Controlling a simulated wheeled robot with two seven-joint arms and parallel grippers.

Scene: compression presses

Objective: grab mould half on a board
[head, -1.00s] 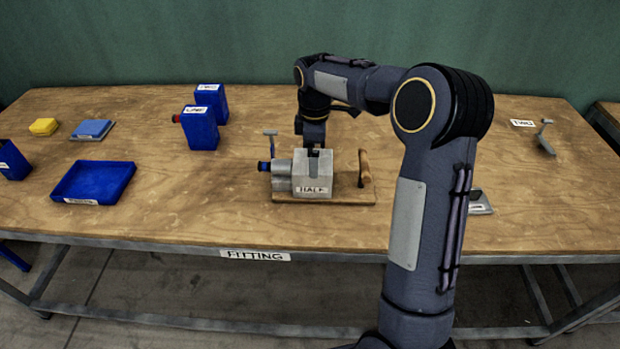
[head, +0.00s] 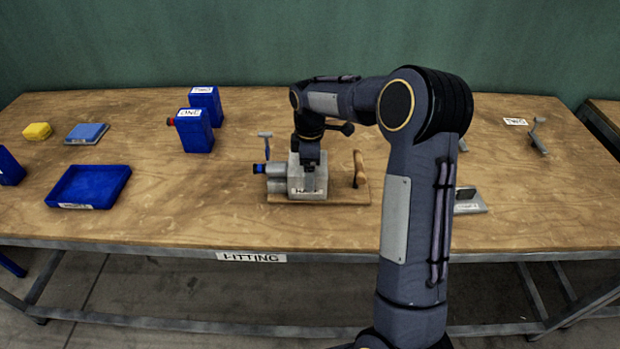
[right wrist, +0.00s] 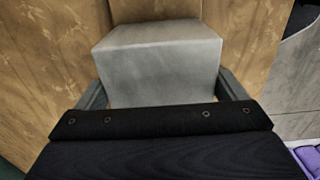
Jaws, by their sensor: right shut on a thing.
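The mould half is a grey block with a white label (head: 308,183), on a wooden board (head: 335,195) near the middle of the table. My right gripper (head: 309,163) reaches down onto the block from above and is shut on it. In the right wrist view the plain grey block (right wrist: 160,60) sits between the two fingers of the gripper (right wrist: 162,88). I cannot tell whether the block is clear of the board. My left gripper is not in view.
Grey cylinders with a blue end (head: 270,170) sit left of the block; a wooden handle (head: 360,168) stands at its right. Blue containers (head: 195,130) and a blue tray (head: 90,187) are to the left. A small grey plate (head: 470,203) lies right, partly behind my arm.

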